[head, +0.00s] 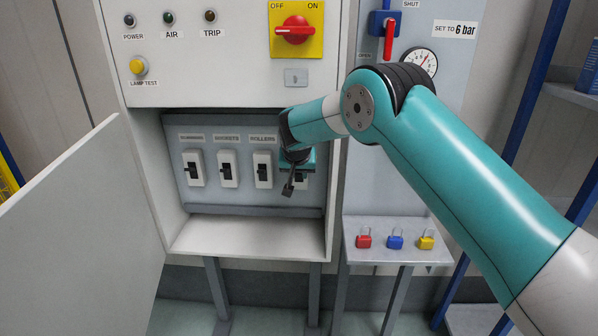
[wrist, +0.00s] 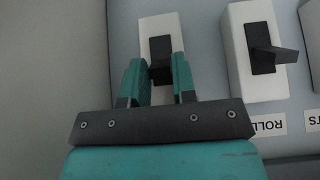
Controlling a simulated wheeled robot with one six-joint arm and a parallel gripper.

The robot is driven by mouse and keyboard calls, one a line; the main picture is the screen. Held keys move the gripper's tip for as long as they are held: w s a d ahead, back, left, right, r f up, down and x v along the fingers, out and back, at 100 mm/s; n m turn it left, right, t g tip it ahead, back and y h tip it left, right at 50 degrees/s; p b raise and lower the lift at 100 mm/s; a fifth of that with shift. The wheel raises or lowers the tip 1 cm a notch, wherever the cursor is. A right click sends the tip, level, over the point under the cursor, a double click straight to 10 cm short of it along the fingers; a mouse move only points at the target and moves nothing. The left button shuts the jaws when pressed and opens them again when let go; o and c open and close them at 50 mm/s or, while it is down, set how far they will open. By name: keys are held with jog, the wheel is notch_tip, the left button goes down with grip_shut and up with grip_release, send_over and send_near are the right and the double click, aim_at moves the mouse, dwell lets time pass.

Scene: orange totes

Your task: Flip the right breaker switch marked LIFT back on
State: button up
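The rightmost breaker, a white body with a black lever, shows in the head view (head: 302,181), partly covered by my gripper (head: 291,180). It is also at the middle top of the wrist view (wrist: 161,28), which is upside down. My gripper's two teal fingers (wrist: 160,78) are apart, one on each side of the black lever (wrist: 160,55). I cannot tell whether they touch it. The LIFT label is hidden behind my gripper. Which way this lever is tilted is not clear.
The ROLLERS breaker (head: 263,169) is close on the left, with two more breakers beyond it. The open cabinet door (head: 85,225) stands at left. A ledge (head: 250,240) lies below the breakers, and the red main switch (head: 295,29) is above.

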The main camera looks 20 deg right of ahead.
jog(key=o, duration=0.3)
jog(key=shift+r, duration=0.1)
jog(key=b+v, duration=0.3)
jog(key=v, duration=1.4)
jog(key=shift+s, duration=0.2)
jog(key=s+n+g+y, duration=0.2)
jog(key=s+n, duration=0.1)
jog(key=s, duration=1)
jog(key=s+a+f+n+g+y, duration=0.1)
jog(key=s+n, duration=0.3)
jog(key=s, duration=1)
jog(key=s+f+n+g+y, duration=0.1)
jog(key=s+n+g+y, duration=0.2)
jog(key=s, duration=1)
jog(key=shift+s+a+f+n, duration=0.25)
jog(key=shift+n, duration=0.15)
